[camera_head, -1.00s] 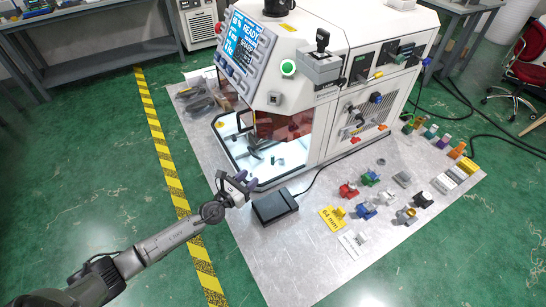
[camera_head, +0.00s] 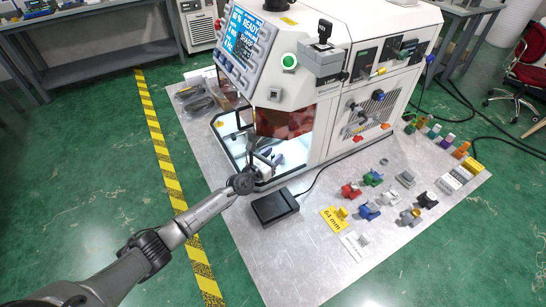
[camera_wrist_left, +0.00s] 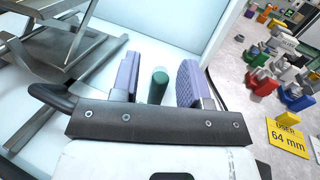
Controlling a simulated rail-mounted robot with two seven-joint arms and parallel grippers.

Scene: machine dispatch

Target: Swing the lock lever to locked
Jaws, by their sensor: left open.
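My left gripper (camera_head: 266,157) reaches into the lit front opening of the white machine (camera_head: 305,85). In the left wrist view its two purple-grey fingers (camera_wrist_left: 157,82) are apart. A dark green rounded post (camera_wrist_left: 158,87) stands between them, with gaps visible on both sides; I cannot tell its depth relative to the fingertips. It may be the lock lever's grip, but its base is hidden by the gripper. In the head view the arm and gripper hide this spot. My right gripper is not in view.
A metal frame (camera_wrist_left: 75,45) stands left of the fingers inside the chamber. A red tinted window (camera_head: 285,121) hangs over the opening. A black pedal (camera_head: 274,207) lies just outside. Several coloured parts and a yellow 64 mm card (camera_head: 333,219) lie to the right.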

